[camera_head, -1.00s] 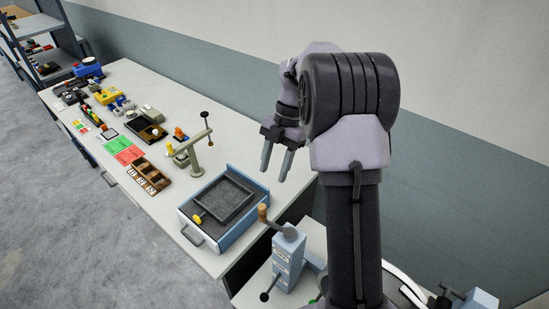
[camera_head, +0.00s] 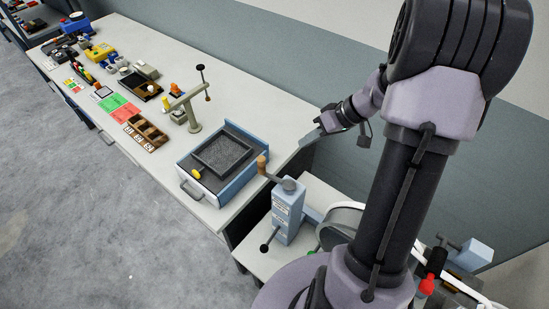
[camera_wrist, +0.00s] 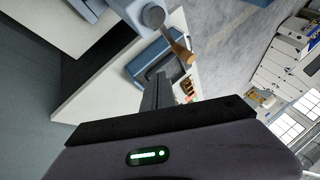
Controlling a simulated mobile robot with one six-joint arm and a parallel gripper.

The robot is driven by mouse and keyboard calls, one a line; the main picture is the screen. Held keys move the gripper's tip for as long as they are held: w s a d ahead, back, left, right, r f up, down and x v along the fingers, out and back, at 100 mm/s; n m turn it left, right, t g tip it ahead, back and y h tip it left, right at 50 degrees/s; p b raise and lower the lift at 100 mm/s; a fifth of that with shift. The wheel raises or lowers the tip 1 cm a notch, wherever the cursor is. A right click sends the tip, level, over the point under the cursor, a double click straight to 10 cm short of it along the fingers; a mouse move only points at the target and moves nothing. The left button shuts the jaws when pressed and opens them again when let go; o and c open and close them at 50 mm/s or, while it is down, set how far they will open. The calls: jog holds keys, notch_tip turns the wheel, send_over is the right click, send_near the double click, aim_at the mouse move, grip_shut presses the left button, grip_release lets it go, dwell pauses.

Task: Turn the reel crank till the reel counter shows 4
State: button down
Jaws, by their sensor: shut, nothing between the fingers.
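A blue-grey post (camera_head: 288,212) stands on the near table and carries a crank arm with an upright wooden handle (camera_head: 262,166). It looks like the reel crank. The wrist view also shows the crank's round hub (camera_wrist: 153,15) and its wooden handle (camera_wrist: 182,50). A pale label (camera_head: 280,208) is on the post's face; no counter number can be read. My gripper (camera_head: 308,138) is shut and empty, behind and right of the handle, apart from it. Its fingers (camera_wrist: 158,93) point toward the crank side in the wrist view. A white-rimmed wheel (camera_head: 345,213), partly hidden by my arm, is beside the post.
A blue tray box (camera_head: 185,166) with a dark top stands left of the crank on the long table. A beige stand (camera_head: 193,120) and several small items lie farther back. A black-knobbed lever (camera_head: 264,248) sticks out low on the post. Another blue-grey box (camera_head: 474,254) stands at right.

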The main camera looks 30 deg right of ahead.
send_near(265, 170)
jog(key=w+d+f, duration=0.3)
jog(key=w+f, duration=0.1)
jog(key=shift+a+f, duration=0.15)
jog(key=shift+a, duration=1.9)
jog(key=shift+a+n+g+y+b, duration=0.25)
jog(key=shift+n+g+y+b, duration=0.05)
jog(key=shift+n+b, duration=0.2)
jog(key=a+n+g+b, duration=0.1)
jog(key=n, duration=0.1)
jog(key=s+a+n+g+y+b, duration=0.1)
jog(key=n+b, duration=0.1)
jog(key=shift+a+f+b, duration=0.1)
jog(key=shift+f+b, duration=0.05)
jog(key=shift+b, duration=0.15)
jog(key=n+g, duration=0.1)
jog(key=s+a+n+g, duration=0.1)
jog(key=n, duration=0.1)
jog(key=shift+s+a, duration=0.15)
jog(key=shift+a, duration=0.15)
jog(key=shift+s+a+n+g+p, duration=0.2)
jog(key=shift+s+n+g+p, duration=0.15)
jog(key=shift+n+g, duration=0.4)
jog(key=shift+s+a+n+g+p, duration=0.25)
jog(key=shift+s+n+g, duration=0.2)
jog(key=shift+n, duration=0.5)
